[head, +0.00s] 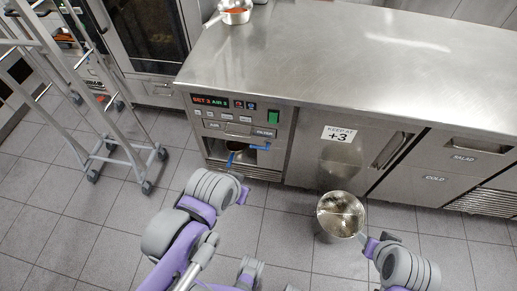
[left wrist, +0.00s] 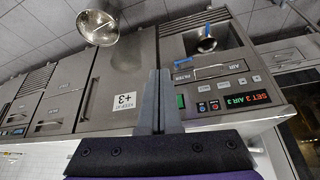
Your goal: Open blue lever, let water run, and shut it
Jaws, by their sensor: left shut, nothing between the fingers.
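A second blue part (head: 229,160) shows at the left of the recess. My left gripper (head: 243,194) is shut and empty, in front of and below the recess, apart from the lever. Its closed fingers (left wrist: 161,102) fill the middle of the wrist view. No running water is visible.
A wheeled rack (head: 95,110) stands at left. Tiled floor is open between.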

